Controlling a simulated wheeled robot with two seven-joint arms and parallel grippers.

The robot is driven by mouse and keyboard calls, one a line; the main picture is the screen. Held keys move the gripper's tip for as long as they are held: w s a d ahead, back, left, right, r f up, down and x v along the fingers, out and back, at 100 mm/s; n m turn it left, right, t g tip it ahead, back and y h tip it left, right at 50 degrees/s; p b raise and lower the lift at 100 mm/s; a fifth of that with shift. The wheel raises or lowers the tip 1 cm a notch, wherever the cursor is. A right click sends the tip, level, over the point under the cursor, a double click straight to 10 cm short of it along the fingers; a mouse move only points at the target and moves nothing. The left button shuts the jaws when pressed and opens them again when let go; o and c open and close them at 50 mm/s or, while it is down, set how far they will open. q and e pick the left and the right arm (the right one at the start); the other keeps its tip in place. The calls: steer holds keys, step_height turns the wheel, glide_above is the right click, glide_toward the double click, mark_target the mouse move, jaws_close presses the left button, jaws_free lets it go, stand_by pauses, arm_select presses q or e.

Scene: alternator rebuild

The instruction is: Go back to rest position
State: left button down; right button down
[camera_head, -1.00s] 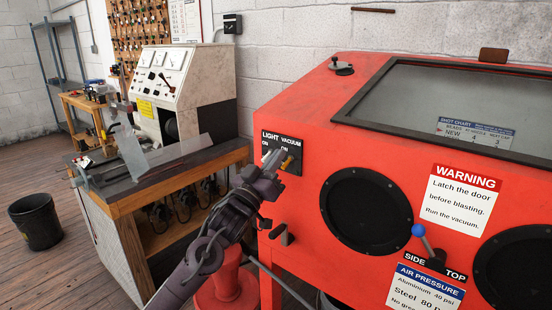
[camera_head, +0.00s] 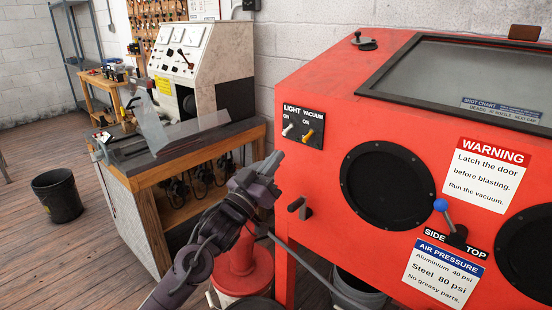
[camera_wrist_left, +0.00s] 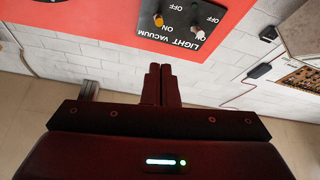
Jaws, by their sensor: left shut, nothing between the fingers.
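My left gripper (camera_head: 272,162) is in the head view, in front of the left edge of the red blasting cabinet's front. It is shut and empty, below the black LIGHT and VACUUM switch panel (camera_head: 304,126) and apart from it. In the left wrist view the shut fingers (camera_wrist_left: 161,84) point toward the white wall and the cabinet's edge. The white light switch (camera_head: 288,129) and the yellow vacuum switch (camera_head: 307,135) show clear of the gripper. My right gripper is not in view.
The red cabinet (camera_head: 330,180) fills the right side, with a dark handle (camera_head: 299,207) and a blue-knobbed lever (camera_head: 441,205) on its front. A wooden bench (camera_head: 150,215) with a test machine (camera_head: 205,70) stands left. A black bucket (camera_head: 58,198) sits on the floor.

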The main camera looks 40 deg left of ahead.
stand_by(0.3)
